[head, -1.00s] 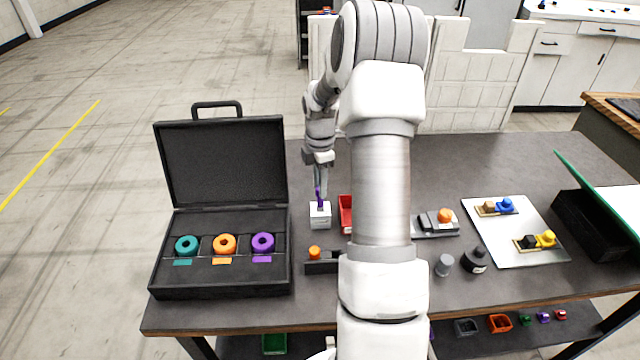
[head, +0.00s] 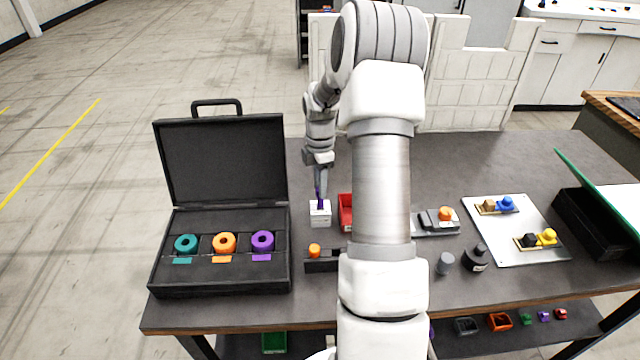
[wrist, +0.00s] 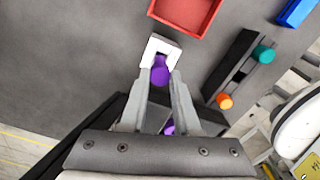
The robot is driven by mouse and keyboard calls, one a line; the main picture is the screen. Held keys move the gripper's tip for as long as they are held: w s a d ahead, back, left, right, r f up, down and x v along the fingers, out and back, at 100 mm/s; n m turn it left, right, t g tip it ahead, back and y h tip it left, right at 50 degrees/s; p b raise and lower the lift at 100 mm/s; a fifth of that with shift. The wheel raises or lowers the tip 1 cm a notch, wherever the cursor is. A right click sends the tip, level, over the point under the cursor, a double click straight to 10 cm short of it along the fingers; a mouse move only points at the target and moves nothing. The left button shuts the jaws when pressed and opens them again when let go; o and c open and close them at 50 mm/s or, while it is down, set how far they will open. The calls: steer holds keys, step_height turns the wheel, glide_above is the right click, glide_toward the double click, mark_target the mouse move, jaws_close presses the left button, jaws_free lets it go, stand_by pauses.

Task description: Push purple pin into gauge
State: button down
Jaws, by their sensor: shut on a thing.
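The purple pin (head: 319,204) stands roughly upright at the top of the white block-shaped gauge (head: 320,219) on the dark table. In the wrist view the pin (wrist: 159,73) sits between my fingertips, and its far end lies at the opening of the white gauge (wrist: 156,47). My gripper (head: 320,187) is shut on the pin, just above the gauge; its fingertips also show in the wrist view (wrist: 160,80). How deep the pin sits in the gauge cannot be told.
A red bin (head: 345,210) stands close to the right of the gauge. A black holder (head: 322,266) with an orange pin is in front. The open black case (head: 220,285) with teal, orange and purple rings lies left. Bare table lies behind the gauge.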

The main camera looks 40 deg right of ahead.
steer(key=shift+f+b, duration=0.45)
steer(key=shift+f, duration=0.4)
steer(key=shift+c, duration=0.8)
jaws_free()
steer(key=shift+r, duration=0.1)
steer(key=shift+r+p, duration=3.25)
steer(key=shift+r, duration=1.25)
jaws_close()
